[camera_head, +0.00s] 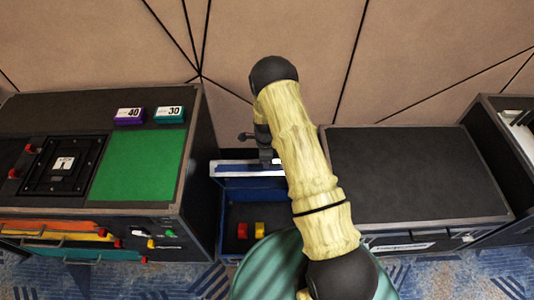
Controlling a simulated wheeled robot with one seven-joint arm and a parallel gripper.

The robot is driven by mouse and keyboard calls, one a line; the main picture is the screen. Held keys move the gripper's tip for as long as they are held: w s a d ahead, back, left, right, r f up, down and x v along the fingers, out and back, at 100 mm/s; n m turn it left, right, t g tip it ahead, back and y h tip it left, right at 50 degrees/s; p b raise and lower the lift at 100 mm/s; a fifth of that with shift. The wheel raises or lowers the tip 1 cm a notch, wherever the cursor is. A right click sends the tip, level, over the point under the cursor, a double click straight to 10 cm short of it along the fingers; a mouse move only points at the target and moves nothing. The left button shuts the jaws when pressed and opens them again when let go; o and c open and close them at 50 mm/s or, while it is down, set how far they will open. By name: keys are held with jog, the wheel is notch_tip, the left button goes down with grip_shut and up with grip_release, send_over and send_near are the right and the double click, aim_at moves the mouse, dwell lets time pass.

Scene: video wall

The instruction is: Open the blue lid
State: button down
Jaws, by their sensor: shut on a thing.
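The blue lid (236,170) belongs to a blue box (258,192) in the gap between two dark cabinets. The lid stands raised at the back of the box, its pale top edge showing. My gripper (266,160) comes down at the lid's top edge and is shut on the lid. The fingertips are small and dark, and their exact grip is hard to make out. My arm covers the right side of the lid and box.
The right cabinet (410,175) has a bare top. A panelled wall stands close behind.

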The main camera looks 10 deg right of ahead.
jog(key=shift+s, duration=0.25)
jog(key=shift+w, duration=0.1)
jog(key=c, duration=1.5)
grip_release()
jog(key=shift+r, duration=0.15)
jog(key=r, duration=1.1)
jog(key=w+r, duration=0.1)
jog(key=r, duration=0.5)
